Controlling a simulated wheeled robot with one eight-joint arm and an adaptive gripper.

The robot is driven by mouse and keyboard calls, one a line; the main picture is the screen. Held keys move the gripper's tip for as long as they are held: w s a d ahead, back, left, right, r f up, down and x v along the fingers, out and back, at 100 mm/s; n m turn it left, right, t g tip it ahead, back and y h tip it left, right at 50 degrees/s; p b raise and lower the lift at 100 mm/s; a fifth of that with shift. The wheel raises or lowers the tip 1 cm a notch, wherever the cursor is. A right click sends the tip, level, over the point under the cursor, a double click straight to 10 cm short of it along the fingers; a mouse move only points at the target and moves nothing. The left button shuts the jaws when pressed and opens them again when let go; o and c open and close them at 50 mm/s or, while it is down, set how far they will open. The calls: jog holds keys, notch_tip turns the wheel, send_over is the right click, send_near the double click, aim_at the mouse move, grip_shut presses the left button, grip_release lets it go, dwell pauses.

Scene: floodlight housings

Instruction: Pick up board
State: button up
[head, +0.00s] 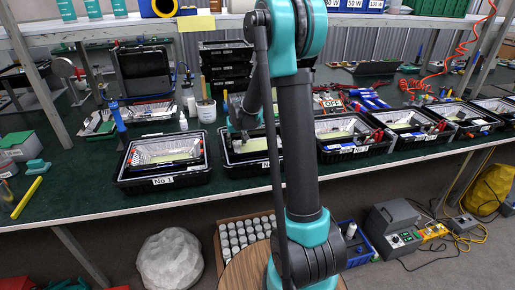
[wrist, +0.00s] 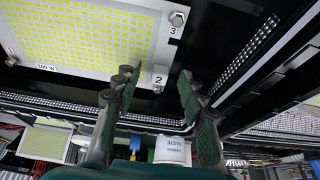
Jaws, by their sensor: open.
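In the wrist view a white LED board (wrist: 85,38) with rows of yellow squares fills the upper left, inside a dark housing. Bolts sit at its right edge near labels 2 and 3. My gripper (wrist: 157,90) is open and empty, with its green-padded fingers apart near the board's corner by label 2. Whether a finger touches the board cannot be told. In the head view my gripper (head: 240,131) is over the black housing (head: 232,170) right of the one marked No 1. My arm hides part of that housing and its board.
The No 1 housing (head: 160,184) stands to the left, with a pale board inside. More black housings (head: 352,152) stand in a row to the right. A white container marked paste (wrist: 172,150) shows in the wrist view.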

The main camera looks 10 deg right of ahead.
jog(key=shift+w+f, duration=0.15)
jog(key=shift+f, duration=0.2)
grip_shut()
jog(key=shift+r, duration=0.1)
notch_tip(320, 180, up, 20)
dwell(0.7)
